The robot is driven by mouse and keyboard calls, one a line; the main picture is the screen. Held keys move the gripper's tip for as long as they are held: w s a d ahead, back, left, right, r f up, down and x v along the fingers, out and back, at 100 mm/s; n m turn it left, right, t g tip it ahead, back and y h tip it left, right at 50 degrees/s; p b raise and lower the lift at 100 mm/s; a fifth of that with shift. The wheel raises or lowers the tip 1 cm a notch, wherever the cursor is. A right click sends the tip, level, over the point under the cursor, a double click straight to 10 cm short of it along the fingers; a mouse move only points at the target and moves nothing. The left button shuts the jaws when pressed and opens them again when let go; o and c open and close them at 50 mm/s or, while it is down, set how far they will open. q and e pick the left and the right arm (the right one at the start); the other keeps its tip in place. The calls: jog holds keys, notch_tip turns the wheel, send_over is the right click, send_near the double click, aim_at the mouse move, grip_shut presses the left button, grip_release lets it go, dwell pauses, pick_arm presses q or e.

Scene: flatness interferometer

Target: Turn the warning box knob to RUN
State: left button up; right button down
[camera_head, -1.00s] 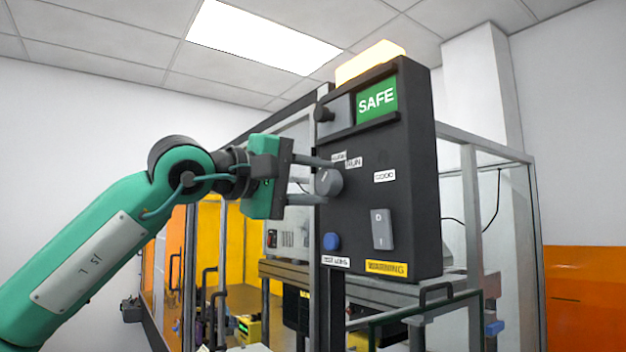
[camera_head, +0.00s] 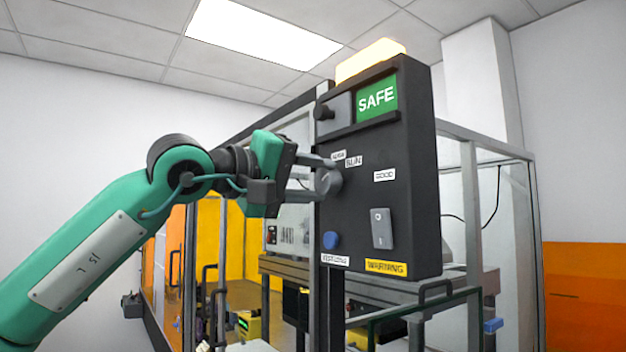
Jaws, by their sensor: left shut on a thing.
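The black warning box (camera_head: 350,225) stands right of centre, with a green SAFE sign (camera_head: 377,99) and a yellow WARNING label (camera_head: 386,267). Its round dark grey knob (camera_head: 330,181) sits on the left part of the front face, below a small label and the RUN label (camera_head: 354,161). My left gripper (camera_head: 322,174) comes in from the left, rolled at a tilt, with its fingers shut on the knob. The knob's pointer is too small to read. My right gripper is not in view.
A framed enclosure with yellow and orange panels stands behind.

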pick_arm(q)
jog(key=o, duration=1)
jog(key=shift+s, duration=0.1)
jog(key=b+v, duration=0.4)
jog(key=v, duration=0.9)
jog(key=shift+s+a, duration=0.2)
jog(key=shift+a, duration=0.15)
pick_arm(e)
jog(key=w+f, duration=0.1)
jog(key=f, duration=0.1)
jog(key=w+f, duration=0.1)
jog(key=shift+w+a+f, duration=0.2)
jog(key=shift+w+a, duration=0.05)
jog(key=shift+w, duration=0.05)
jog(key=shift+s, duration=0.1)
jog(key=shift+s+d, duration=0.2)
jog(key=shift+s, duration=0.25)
